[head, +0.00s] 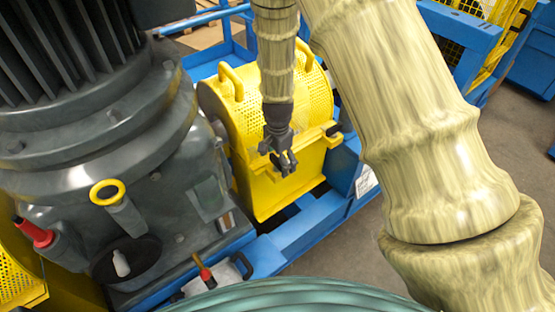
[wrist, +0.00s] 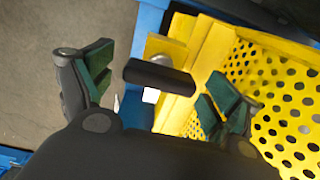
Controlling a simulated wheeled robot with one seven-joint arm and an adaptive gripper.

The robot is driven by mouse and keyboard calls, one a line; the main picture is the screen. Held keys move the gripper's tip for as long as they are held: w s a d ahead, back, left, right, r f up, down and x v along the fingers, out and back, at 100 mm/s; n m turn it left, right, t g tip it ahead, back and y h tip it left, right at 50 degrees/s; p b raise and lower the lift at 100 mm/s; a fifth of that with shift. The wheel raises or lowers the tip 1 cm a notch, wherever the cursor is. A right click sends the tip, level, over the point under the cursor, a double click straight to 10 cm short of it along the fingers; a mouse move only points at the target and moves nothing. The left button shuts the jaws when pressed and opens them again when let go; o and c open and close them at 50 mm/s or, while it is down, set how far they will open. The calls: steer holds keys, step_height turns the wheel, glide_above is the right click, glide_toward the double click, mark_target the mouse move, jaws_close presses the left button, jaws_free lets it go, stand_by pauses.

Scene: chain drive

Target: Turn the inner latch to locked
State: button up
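In the wrist view a black bar latch (wrist: 160,78) lies across a yellow tab (wrist: 163,46), with a round silver bolt head behind it. The bar runs roughly sideways in that picture. My gripper (head: 286,165) is open, with one green-padded finger on each side of the bar and a visible gap to both. In the head view it hangs in front of the yellow perforated guard (head: 241,112), pointing down, and hides the latch behind it. A small dark part (head: 334,130) shows on the guard's right flange; I cannot tell whether it is another latch.
A large grey motor housing (head: 95,150) stands left of the guard. A blue frame (head: 300,232) runs below it. Bare floor shows at right.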

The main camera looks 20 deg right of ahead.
steer(key=c, duration=0.9)
steer(key=shift+c, duration=0.2)
steer(key=shift+n, duration=0.4)
steer(key=n+p, duration=0.1)
steer(key=n, duration=0.2)
steer(key=shift+r+n, duration=0.1)
steer(key=shift+n, duration=0.3)
steer(key=n, duration=0.4)
steer(key=shift+n, duration=0.3)
steer(key=n+p, duration=0.1)
steer(key=n, duration=0.7)
steer(key=shift+n, duration=0.3)
